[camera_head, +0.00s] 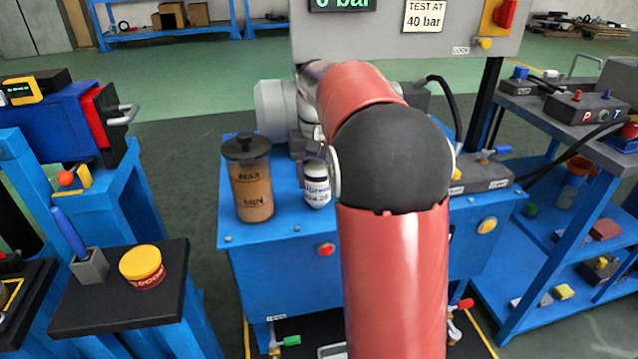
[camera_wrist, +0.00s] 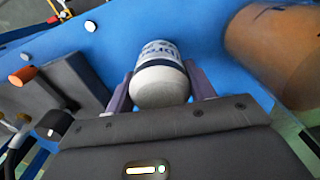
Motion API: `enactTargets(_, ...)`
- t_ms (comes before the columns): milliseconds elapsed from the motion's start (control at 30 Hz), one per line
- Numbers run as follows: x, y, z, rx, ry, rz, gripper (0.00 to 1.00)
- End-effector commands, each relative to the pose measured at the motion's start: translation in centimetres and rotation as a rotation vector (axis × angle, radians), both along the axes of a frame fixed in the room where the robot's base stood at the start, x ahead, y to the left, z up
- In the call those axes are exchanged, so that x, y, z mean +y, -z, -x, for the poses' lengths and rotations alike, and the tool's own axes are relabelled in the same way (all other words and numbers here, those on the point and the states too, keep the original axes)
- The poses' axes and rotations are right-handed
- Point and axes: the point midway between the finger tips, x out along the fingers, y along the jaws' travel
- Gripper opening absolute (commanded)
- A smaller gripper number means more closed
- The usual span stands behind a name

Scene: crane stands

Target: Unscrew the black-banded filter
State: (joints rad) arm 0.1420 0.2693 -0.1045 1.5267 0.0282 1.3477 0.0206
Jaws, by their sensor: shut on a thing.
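The filter (camera_wrist: 160,72) is a pale canister with dark lettering and sits between the two fingers of my gripper (camera_wrist: 160,86) in the wrist view. My gripper is shut on it, one finger against each side. In the head view a white filter (camera_head: 317,190) with a dark band near its top hangs above the blue bench, right of the brown reservoir. The filter's threaded joint is not visible.
A brown reservoir (camera_head: 252,186) with MAX and MIN marks stands close left of the filter. The blue bench (camera_head: 285,270) carries a red button (camera_head: 325,249). A grey panel (camera_head: 460,40) stands behind. A yellow-lidded tin (camera_head: 142,266) sits on a black shelf at left.

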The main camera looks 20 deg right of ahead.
Motion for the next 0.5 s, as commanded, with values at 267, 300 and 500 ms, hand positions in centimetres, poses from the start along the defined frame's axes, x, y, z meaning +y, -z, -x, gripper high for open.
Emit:
enactTargets(267,-0.10,-0.17,-0.02,-0.004,-0.155,0.001,0.23)
enactTargets(300,-0.10,-0.18,-0.01,-0.004,-0.214,0.001,0.23)
enactTargets(500,-0.01,-0.29,-0.05,-0.004,-0.323,0.001,0.23)
